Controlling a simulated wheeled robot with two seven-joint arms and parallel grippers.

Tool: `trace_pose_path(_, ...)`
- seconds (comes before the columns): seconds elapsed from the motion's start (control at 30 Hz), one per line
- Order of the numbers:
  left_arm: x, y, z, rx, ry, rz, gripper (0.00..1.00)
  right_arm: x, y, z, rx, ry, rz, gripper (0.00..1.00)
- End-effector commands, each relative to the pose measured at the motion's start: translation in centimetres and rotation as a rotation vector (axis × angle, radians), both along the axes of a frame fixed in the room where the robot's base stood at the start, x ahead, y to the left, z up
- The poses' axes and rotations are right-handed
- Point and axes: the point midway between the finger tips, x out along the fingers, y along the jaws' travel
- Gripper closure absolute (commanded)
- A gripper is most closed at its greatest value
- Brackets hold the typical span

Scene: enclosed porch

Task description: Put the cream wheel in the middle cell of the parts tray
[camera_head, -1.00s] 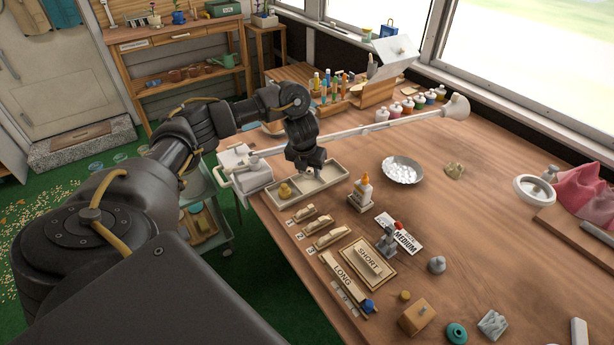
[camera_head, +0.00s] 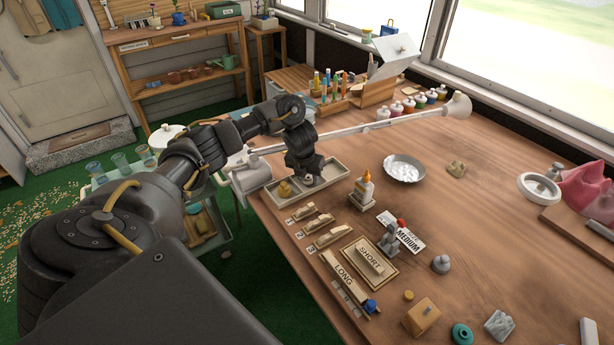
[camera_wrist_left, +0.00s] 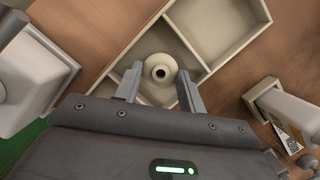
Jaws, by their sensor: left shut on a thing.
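The cream wheel (camera_wrist_left: 160,72) shows in the left wrist view as a round piece with a dark central hole. My left gripper (camera_wrist_left: 160,86) is shut on it, with one finger on each side. In the head view my left gripper (camera_head: 307,178) points down at the pale parts tray (camera_head: 336,176), over its middle part. The tray also shows in the left wrist view (camera_wrist_left: 233,46), with thin dividers beside the wheel. I cannot tell whether the wheel touches the tray floor. A yellowish piece (camera_head: 285,189) lies in the tray's left cell. My right gripper is not in view.
A glue bottle (camera_head: 364,188) stands right of the tray, with a metal bowl (camera_head: 404,169) beyond. Wooden pieces (camera_head: 318,226) and the LONG and SHORT blocks (camera_head: 370,261) lie nearer. A white container (camera_head: 250,172) sits left of the tray.

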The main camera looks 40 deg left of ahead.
Motion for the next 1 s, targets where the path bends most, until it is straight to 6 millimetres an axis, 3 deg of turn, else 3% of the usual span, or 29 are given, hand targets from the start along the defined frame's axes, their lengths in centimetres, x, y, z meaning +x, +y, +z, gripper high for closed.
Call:
trace_pose_path(0.07, 0.0, 0.0, -0.4, 0.000, 0.001, 0.000, 0.85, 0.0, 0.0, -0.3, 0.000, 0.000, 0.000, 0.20)
trace_pose_path(0.1, 0.0, 0.0, -0.3, 0.000, 0.000, 0.000, 0.55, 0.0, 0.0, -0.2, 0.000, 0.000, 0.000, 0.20)
trace_pose_path(0.13, 0.0, 0.0, -0.3, 0.000, 0.000, 0.000, 0.51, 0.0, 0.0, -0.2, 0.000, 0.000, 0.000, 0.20)
trace_pose_path(0.47, 0.0, 0.0, 0.2, 0.000, 0.000, 0.000, 0.51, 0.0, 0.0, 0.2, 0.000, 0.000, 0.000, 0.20)
trace_pose_path(1.0, -2.4, -0.7, 9.9, 0.003, -0.002, -0.003, 0.51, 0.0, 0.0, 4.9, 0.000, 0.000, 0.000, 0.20)
